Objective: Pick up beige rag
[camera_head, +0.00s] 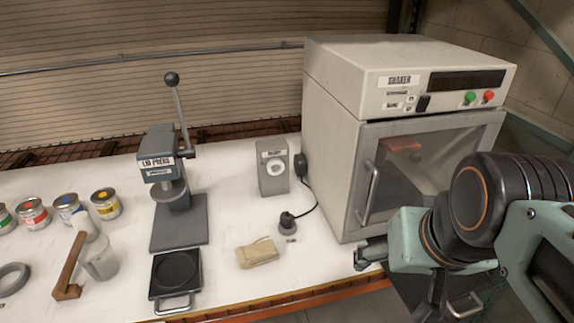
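The beige rag (258,252) lies folded in a small, low pad on the white worktop. It is right of the lid press base and in front of the small grey dial box, near the table's front edge. Nothing covers it. My arm comes in from the right, and the dark end that looks like my gripper (370,254) is right of the rag, clearly apart from it. Its fingers are too small and dark to tell whether they are open or shut. I see nothing held.
The lid press (178,222) stands left of the rag, with a black handled plate (175,274) before it. The shaker cabinet (335,150) stands at right.

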